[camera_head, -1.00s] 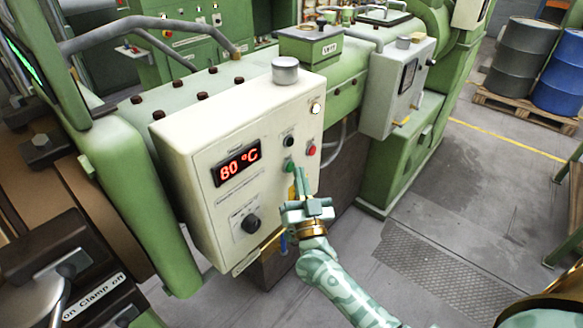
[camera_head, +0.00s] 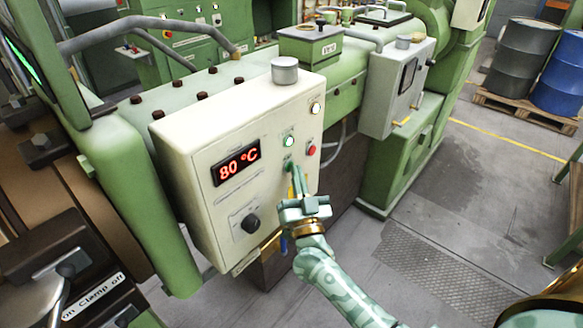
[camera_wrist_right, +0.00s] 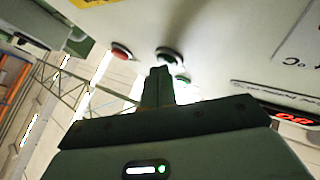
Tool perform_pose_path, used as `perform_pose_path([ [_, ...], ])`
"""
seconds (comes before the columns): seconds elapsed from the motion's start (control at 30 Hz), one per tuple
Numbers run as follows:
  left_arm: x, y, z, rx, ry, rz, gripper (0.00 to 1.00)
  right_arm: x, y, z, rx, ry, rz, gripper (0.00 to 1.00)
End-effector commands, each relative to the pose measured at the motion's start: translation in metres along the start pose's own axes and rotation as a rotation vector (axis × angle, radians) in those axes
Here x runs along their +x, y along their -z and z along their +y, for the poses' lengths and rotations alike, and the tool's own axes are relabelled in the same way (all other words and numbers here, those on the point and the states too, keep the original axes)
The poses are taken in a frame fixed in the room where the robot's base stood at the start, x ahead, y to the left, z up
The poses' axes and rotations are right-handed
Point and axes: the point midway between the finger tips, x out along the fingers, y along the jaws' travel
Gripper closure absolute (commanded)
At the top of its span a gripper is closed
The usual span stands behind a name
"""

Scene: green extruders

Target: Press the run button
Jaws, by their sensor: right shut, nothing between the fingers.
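The cream control box (camera_head: 200,215) stands in the middle of the head view, with a red 80 °C display (camera_head: 237,163). A green lamp (camera_head: 289,141) is lit on its front, with a red button (camera_head: 311,150) to its right. The left gripper is out of view.
A black knob (camera_head: 250,223) is low on the box, and a lit white lamp (camera_head: 315,108) is at its upper right. A grey box (camera_head: 385,95) stands behind to the right. Open floor (camera_head: 425,235) lies right of my arm.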

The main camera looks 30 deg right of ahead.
Motion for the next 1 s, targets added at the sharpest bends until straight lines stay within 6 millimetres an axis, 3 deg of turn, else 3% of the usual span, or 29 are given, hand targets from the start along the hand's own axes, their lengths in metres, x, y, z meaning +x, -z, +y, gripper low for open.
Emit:
perform_pose_path([
  [1.0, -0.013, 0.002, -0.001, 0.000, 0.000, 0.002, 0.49, -0.015, 0.012, 0.011, -0.001, 0.000, -0.001, 1.00],
])
